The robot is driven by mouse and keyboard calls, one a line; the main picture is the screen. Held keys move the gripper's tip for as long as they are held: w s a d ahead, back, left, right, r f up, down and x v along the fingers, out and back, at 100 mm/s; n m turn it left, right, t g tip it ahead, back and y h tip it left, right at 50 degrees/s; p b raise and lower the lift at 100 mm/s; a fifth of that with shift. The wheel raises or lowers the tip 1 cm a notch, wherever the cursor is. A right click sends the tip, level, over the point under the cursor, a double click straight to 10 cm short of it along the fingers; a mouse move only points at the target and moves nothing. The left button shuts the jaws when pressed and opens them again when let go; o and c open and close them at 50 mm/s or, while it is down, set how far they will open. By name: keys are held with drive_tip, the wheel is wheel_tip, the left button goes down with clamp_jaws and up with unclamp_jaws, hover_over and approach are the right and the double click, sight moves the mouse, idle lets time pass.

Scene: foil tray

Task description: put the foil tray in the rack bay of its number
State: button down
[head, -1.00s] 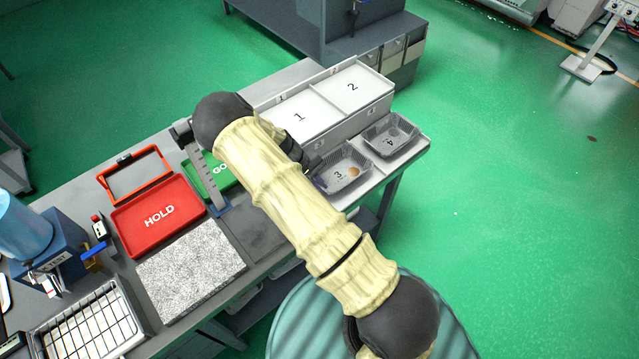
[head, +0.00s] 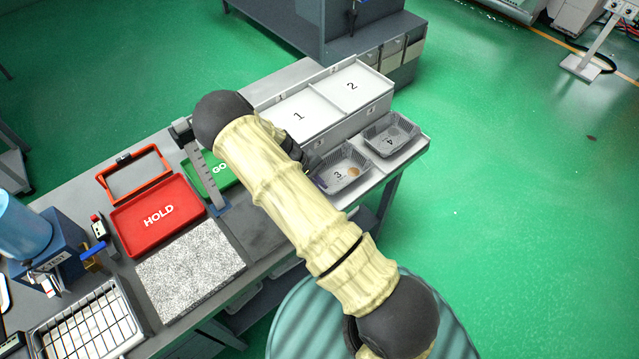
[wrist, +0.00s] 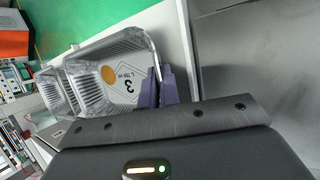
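A shiny foil tray (head: 345,185) marked 3, with an orange spot on its floor, is at the right part of the bench, in front of the white rack. In the wrist view the tray (wrist: 120,82) fills the upper left, its number and a diamond mark visible. My gripper's purple fingers (wrist: 159,88) are close together on its near side wall, one on each side, so they appear shut on it. The arm partly hides them in the head view. The rack (head: 350,122) has white surfaces marked 1 and 2.
A second tray-like foil container (head: 391,134) marked 4 is at the bench's right end, close beside tray 3. To the left are a green GO tray (head: 199,171), a red HOLD tray (head: 160,238), a speckled slab (head: 190,269) and a wire basket (head: 90,330).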

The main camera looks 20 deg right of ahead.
drive_tip(key=c, duration=1.6)
unclamp_jaws()
drive_tip(key=shift+o, duration=0.2)
drive_tip(key=shift+a, duration=0.1)
drive_tip(key=b+v, duration=0.2)
drive_tip(key=v, duration=0.5)
drive_tip(key=shift+r, duration=0.15)
drive_tip(key=shift+r, duration=0.1)
